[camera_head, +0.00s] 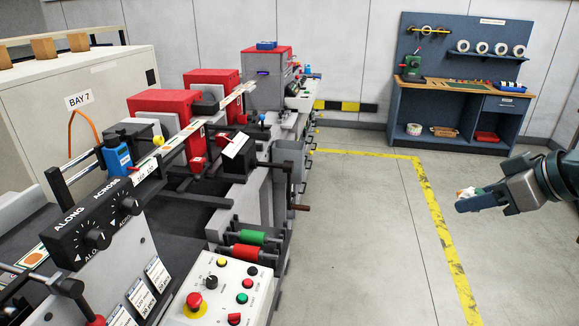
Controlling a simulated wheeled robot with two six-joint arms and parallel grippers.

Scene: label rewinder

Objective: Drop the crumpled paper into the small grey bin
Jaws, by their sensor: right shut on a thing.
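My right gripper (466,199) comes in from the right edge, over the open floor. The fingers hide part of the paper. A small grey box-like part (289,162) is at the right side of the label machine, well to the left of my right gripper. I cannot tell whether it is the small grey bin. My left gripper is not in view.
The label rewinder (207,189) with red units fills the left and middle. Its control panel (228,290) with buttons is at the front. A blue workbench (452,115) stands at the back right. Grey floor with a yellow line (436,220) is clear between them.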

